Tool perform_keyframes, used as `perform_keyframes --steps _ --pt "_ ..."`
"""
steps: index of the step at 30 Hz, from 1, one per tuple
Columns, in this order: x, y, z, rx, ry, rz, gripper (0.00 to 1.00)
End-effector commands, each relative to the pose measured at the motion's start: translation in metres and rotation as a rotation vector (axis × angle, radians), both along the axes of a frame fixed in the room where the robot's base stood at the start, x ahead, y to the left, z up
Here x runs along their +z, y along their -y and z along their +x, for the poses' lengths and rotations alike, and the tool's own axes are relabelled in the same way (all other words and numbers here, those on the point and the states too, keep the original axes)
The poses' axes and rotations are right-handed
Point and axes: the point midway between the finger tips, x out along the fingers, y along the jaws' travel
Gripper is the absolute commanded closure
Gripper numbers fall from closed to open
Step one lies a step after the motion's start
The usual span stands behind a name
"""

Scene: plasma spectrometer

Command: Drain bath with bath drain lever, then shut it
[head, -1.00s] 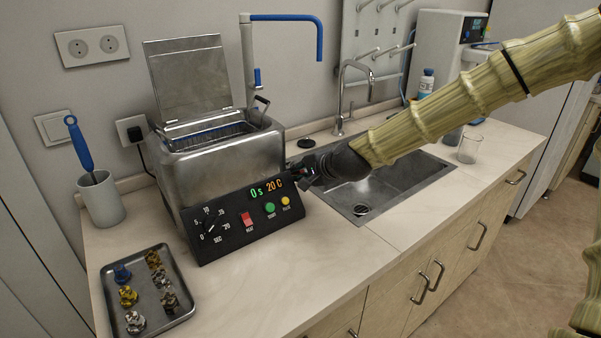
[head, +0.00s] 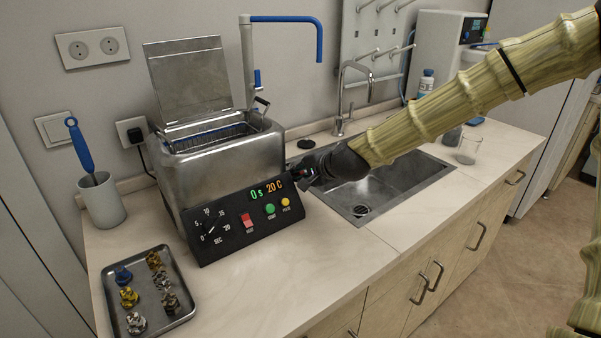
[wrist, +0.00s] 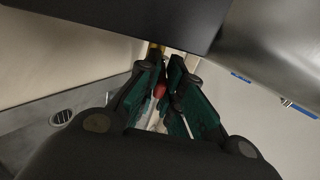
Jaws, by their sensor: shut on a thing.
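The metal bath (head: 225,165) stands on the counter with its hinged lid up. Its black front panel (head: 230,228) reads 0 s and 20 C. My gripper (head: 300,172) reaches in from the right, low beside the bath's right side. In the wrist view, my gripper (wrist: 165,75) has its green-padded fingers closed around the red bath drain lever (wrist: 159,91). A brass fitting (wrist: 155,49) shows just beyond the fingertips. The fingers cover much of the lever, so its exact angle is hard to tell. The water level inside the bath cannot be seen.
The sink (head: 385,190) lies right of the bath, partly behind my arm. A metal tray (head: 190,312) of small parts sits at front left. A cup with a blue-handled tool (head: 83,150) stands at left. A beaker (head: 467,151) stands at right. The front counter middle is clear.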

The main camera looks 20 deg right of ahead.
Motion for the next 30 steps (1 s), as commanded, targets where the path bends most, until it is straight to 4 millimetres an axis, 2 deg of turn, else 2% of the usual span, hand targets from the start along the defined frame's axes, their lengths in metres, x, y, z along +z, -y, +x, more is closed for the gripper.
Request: perform_keyframes --steps 11,30 --pt "0.009 -0.001 0.002 0.0 -0.051 -0.021 1.0" --pt "0.02 -0.004 0.011 0.001 -0.293 -0.111 1.0"
